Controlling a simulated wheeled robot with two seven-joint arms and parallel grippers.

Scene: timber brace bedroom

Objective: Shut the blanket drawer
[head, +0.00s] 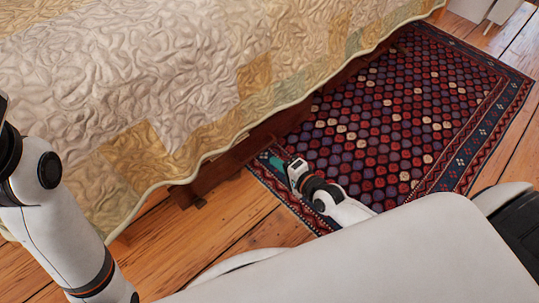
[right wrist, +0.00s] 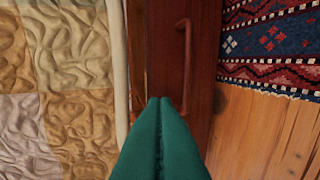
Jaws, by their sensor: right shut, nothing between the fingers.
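The blanket drawer (head: 222,169) is a reddish-brown wooden front low under the quilt-covered bed. It stands out a little past the quilt's hem; the quilt hides the rest, so I cannot tell how far it is open. In the right wrist view the drawer front (right wrist: 204,95) fills the middle, with a slim bar handle (right wrist: 186,50) on it. My right gripper (head: 275,161) has green fingers, shut and empty, close to the drawer front. In the right wrist view its fingertips (right wrist: 159,100) overlap the front beside the handle's end; I cannot tell if they touch. My left gripper is out of view.
A patchwork quilt (head: 160,85) hangs over the bed's side above the drawer. A patterned red and blue rug (head: 390,130) lies on the plank floor (head: 240,215) in front of the drawer. My left arm shows at the left edge. White furniture legs stand at the top right.

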